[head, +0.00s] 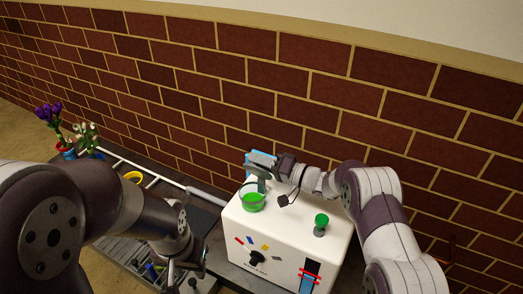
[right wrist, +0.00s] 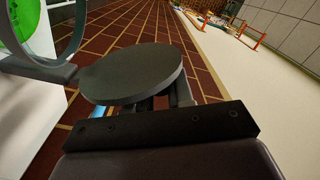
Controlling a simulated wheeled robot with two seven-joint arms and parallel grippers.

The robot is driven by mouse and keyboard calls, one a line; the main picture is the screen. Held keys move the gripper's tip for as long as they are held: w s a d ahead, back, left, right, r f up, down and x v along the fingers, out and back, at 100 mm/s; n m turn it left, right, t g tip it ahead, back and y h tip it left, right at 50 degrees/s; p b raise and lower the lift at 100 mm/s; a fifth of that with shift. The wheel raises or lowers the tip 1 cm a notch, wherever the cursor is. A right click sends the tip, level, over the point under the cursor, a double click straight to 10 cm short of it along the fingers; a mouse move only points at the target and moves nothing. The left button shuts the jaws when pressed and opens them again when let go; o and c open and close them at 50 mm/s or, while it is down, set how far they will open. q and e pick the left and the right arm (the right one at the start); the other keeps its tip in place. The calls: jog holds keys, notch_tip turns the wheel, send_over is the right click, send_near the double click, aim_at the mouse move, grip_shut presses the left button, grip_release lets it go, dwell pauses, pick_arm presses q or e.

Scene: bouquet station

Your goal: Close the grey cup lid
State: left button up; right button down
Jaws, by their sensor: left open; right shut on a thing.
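The grey cup lid (right wrist: 135,74) is a round disc that fills the middle of the right wrist view, beside a grey ring (right wrist: 45,72). In the head view the lid (head: 257,171) stands raised above the cup (head: 252,201), which looks clear with green inside and sits on top of a white box. My right gripper (head: 266,160) is at the lid, on the far side of the cup, and shut on it; the lid hides its fingertips in the wrist view. My left gripper (head: 182,272) is open, low in front of the box's left side, away from the cup.
The white box (head: 240,232) has a knob, coloured marks and a green-topped button (head: 321,222) right of the cup. Potted purple flowers (head: 50,122) and a yellow ring-shaped thing (head: 132,177) are at the left. A brick wall stands close behind.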

jog(key=shift+s+a+f+n+p, duration=0.1)
jog(key=shift+s+a+n+p, duration=0.1)
jog(key=shift+s+n+p, duration=0.3)
jog(key=shift+s+a+f+n+p, duration=0.15)
jog(key=shift+s+n+p, duration=0.15)
jog(key=shift+n+p, duration=0.25)
jog(key=shift+s+a+f+p, duration=0.1)
jog(key=shift+s+f+p, duration=0.1)
jog(key=shift+s+p, duration=0.15)
